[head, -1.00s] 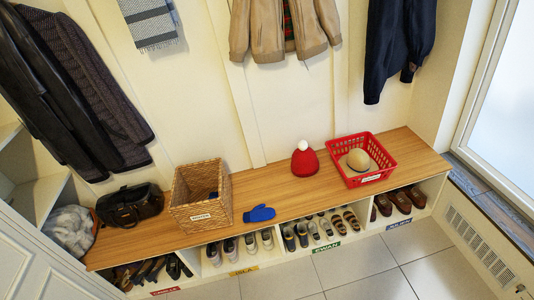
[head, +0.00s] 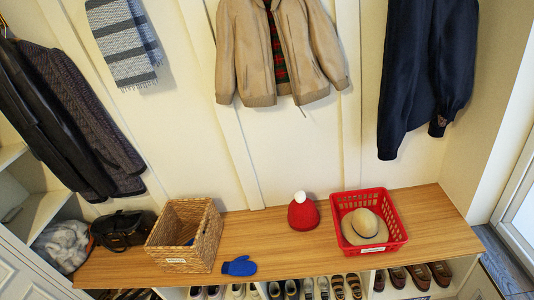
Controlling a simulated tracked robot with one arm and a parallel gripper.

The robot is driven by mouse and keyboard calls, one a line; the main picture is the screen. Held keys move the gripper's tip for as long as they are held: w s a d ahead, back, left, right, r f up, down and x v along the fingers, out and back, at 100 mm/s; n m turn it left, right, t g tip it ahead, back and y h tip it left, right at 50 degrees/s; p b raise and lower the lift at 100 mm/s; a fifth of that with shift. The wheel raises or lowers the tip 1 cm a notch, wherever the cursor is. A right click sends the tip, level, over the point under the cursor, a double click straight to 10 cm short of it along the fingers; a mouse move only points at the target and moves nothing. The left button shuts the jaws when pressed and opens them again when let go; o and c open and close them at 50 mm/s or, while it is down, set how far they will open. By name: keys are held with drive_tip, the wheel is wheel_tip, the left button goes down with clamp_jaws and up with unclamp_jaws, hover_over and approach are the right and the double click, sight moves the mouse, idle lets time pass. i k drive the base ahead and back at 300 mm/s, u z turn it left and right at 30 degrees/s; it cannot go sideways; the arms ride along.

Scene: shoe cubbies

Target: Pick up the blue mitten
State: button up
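The blue mitten (head: 239,266) lies flat on the wooden bench top (head: 290,252), near its front edge. It is just right of the wicker basket (head: 186,238) and left of the red hat with a white pompom (head: 303,213). Nothing covers the mitten. My gripper does not show in the head view.
A red plastic basket (head: 395,220) holding a tan hat (head: 364,227) stands on the right of the bench. A black bag (head: 122,230) sits at the left end. Shoes fill the cubbies below. Coats and a scarf hang above. The bench around the mitten's right side is clear.

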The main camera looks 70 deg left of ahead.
sight(241, 268)
drive_tip(key=u, duration=0.05)
drive_tip(key=i, duration=1.8)
drive_tip(key=u, duration=2.55)
drive_tip(key=k, duration=0.9)
drive_tip(key=u, duration=0.2)
drive_tip(key=i, duration=0.85)
drive_tip(key=z, duration=0.1)
